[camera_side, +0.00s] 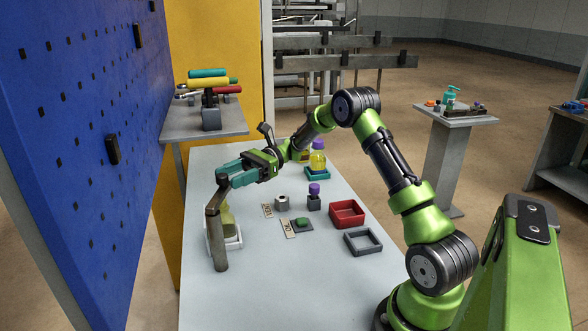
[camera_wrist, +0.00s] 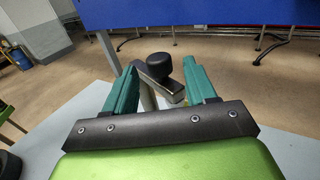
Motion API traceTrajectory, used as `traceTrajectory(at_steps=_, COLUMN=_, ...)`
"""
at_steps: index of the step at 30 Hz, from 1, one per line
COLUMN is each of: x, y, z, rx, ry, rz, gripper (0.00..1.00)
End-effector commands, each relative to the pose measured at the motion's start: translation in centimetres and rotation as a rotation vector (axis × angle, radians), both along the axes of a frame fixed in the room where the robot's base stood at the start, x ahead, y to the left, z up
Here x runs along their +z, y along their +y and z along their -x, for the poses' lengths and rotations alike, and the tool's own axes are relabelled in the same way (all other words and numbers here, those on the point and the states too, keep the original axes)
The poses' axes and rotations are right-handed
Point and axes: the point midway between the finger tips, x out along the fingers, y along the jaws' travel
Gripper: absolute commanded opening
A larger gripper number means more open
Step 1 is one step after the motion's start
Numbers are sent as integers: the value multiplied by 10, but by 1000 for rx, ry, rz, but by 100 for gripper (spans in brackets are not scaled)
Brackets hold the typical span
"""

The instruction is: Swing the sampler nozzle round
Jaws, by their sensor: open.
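The sampler is a grey-brown upright post (camera_side: 217,242) near the table's left edge, with a slim arm rising to a dark rounded knob (camera_side: 222,175) at its top. In the wrist view the black knob (camera_wrist: 159,65) and a grey metal bar (camera_wrist: 165,84) show between the fingers. My gripper (camera_side: 227,177) has its teal fingers open beside the top of the sampler. In the wrist view my gripper (camera_wrist: 160,80) has a finger on each side of the bar, with visible gaps. I cannot tell whether either finger touches it.
A white tray (camera_side: 238,243) with a yellow-green object (camera_side: 228,219) stands just behind the post. The front table surface is clear.

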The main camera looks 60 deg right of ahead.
Motion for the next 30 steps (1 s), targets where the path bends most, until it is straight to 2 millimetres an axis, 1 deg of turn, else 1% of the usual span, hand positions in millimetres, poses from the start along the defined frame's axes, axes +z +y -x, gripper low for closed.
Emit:
traceTrajectory(at_steps=1, x=0, y=9, z=-2, rx=3, ry=0, rz=0, gripper=56)
traceTrajectory(at_steps=6, x=0, y=24, z=-6, rx=1, ry=1, rz=1, gripper=56)
traceTrajectory(at_steps=10, x=0, y=29, z=-7, rx=0, ry=1, rz=1, gripper=56)
traceTrajectory(at_steps=17, x=0, y=29, z=-7, rx=-1, ry=1, rz=1, gripper=56)
traceTrajectory(at_steps=20, x=0, y=29, z=-7, rx=-1, ry=1, rz=0, gripper=42)
traceTrajectory(at_steps=28, x=0, y=29, z=-7, rx=0, ry=0, rz=0, gripper=1)
traceTrajectory(at_steps=30, x=0, y=29, z=-7, rx=0, ry=0, rz=0, gripper=0)
